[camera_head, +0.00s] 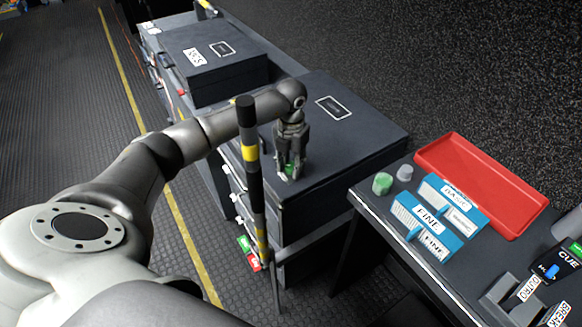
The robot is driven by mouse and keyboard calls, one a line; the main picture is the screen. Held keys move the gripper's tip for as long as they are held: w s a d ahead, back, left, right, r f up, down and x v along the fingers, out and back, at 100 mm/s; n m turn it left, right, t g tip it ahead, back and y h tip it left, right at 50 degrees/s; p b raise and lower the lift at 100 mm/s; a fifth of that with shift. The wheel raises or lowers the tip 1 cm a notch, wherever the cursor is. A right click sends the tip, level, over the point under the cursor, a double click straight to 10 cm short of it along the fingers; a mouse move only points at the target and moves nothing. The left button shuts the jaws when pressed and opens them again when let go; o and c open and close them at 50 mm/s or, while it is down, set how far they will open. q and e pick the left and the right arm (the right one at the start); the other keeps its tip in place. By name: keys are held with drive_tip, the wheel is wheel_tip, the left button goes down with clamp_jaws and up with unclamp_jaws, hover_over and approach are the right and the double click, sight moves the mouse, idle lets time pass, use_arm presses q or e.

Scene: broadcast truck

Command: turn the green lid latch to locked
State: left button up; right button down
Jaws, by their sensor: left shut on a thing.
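The green lid latch (289,169) is a small green piece at the front edge of the dark case lid (350,140). My left gripper (291,172) points down over it and is shut on it, with its fingers on either side. The fingers hide most of the latch, so I cannot tell which way it is turned. My left arm reaches in from the left. My right gripper is out of view.
A black and yellow striped pole (252,175) stands in front of my left forearm. A second dark case (215,65) stands behind. At the right, a desk holds a red tray (482,180), blue card boxes (450,208) and a green cylinder (382,184).

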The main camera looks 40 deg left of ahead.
sight(291, 165)
use_arm(q)
drive_tip(key=m+b, duration=0.3)
drive_tip(key=m, duration=0.2)
drive_tip(key=shift+f+m, duration=0.15)
drive_tip(key=shift+m, duration=0.15)
drive_tip(key=m+b, duration=0.2)
drive_tip(key=m, duration=0.1)
drive_tip(key=shift+m, duration=1)
drive_tip(key=o, duration=1.1)
drive_tip(key=shift+c, duration=0.2)
wheel_tip(291, 165, up, 12)
drive_tip(key=shift+r, duration=0.2)
